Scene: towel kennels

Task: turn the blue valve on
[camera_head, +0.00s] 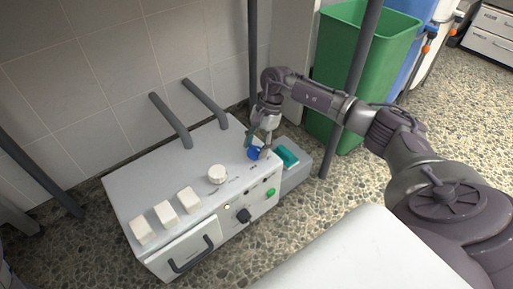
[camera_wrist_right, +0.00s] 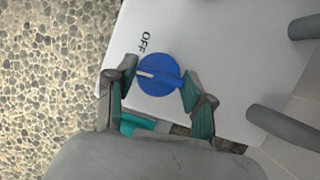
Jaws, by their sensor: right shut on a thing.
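The blue valve (camera_head: 253,154) is a round knob on the top right part of a white machine (camera_head: 130,190). In the right wrist view the blue valve (camera_wrist_right: 158,84) has a raised grip with a white mark on its left side. The word OFF is printed just above it there. My right gripper (camera_head: 261,146) reaches down over the valve. Its two fingers, in the right wrist view (camera_wrist_right: 160,82), close on the valve from both sides. My left gripper is not in view.
The machine's top also bears a white round knob (camera_head: 217,174) and several white blocks (camera_head: 165,214). A black knob (camera_head: 243,215) and a green button (camera_head: 271,191) are on its front. A green bin (camera_head: 362,50) and a grey post (camera_head: 354,90) stand to the right.

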